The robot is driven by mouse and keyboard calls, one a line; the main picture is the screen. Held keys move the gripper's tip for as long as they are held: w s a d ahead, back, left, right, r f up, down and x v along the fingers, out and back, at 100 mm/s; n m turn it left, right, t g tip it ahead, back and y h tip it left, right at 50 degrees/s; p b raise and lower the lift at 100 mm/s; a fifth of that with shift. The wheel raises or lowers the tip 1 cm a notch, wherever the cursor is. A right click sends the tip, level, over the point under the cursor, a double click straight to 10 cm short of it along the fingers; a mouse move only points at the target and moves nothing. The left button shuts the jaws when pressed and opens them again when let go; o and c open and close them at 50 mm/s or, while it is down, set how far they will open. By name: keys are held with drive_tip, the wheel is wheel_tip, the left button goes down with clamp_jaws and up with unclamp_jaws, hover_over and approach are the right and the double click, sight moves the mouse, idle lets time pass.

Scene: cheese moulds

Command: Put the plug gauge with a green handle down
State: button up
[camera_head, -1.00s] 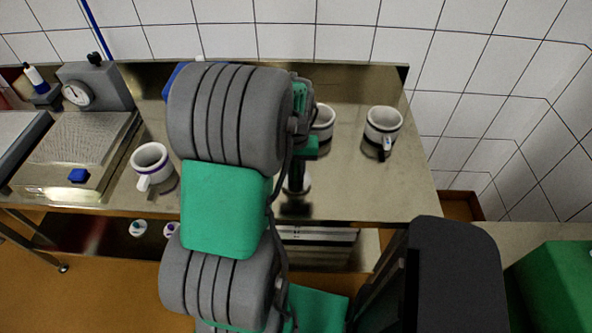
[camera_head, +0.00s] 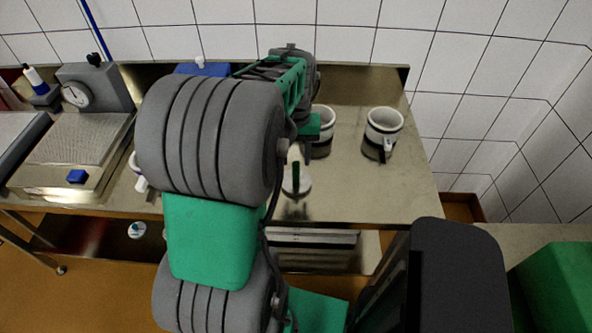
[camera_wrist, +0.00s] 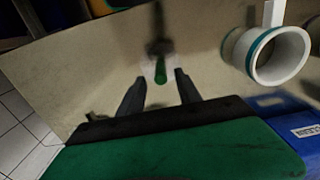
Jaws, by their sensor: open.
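The plug gauge (camera_head: 296,187) stands on the steel table near its front edge, its green handle upright on a pale round base. In the wrist view its green handle (camera_wrist: 160,72) shows just beyond and between the fingertips, with the pale base around it. My gripper (camera_wrist: 160,80) is open, with a finger on either side of the handle's line and clear space between them. In the head view my arm hides most of the gripper, which is behind the gauge.
A mug (camera_head: 322,128) stands behind the gauge, partly hidden by my wrist. Another mug (camera_head: 384,125) stands to the right. A third is mostly hidden by my arm at left. A dial gauge (camera_head: 77,94) and a blue container (camera_head: 204,69) are further back. Table between gauge and right edge is clear.

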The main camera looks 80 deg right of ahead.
wheel_tip(320, 180, up, 5)
drive_tip(key=shift+f, duration=0.1)
drive_tip(key=w+a+r+n+t+h, duration=0.1)
drive_tip(key=w+a+n, duration=0.2)
drive_tip(key=w+a, duration=0.55)
drive_tip(key=w+a+n, duration=0.4)
drive_tip(key=w+a, duration=0.2)
drive_tip(key=w, duration=0.6)
drive_tip(key=w+a+n+t, duration=0.1)
drive_tip(key=a+n, duration=0.3)
drive_tip(key=a, duration=0.9)
drive_tip(key=w+a+f+n+t+y, duration=0.1)
drive_tip(key=w+a+n, duration=0.3)
drive_tip(key=a, duration=0.9)
drive_tip(key=shift+a+f+n+t, duration=0.15)
drive_tip(key=shift+a+n+t, duration=0.05)
drive_tip(key=shift+n+t, duration=0.1)
drive_tip(key=shift+c, duration=0.5)
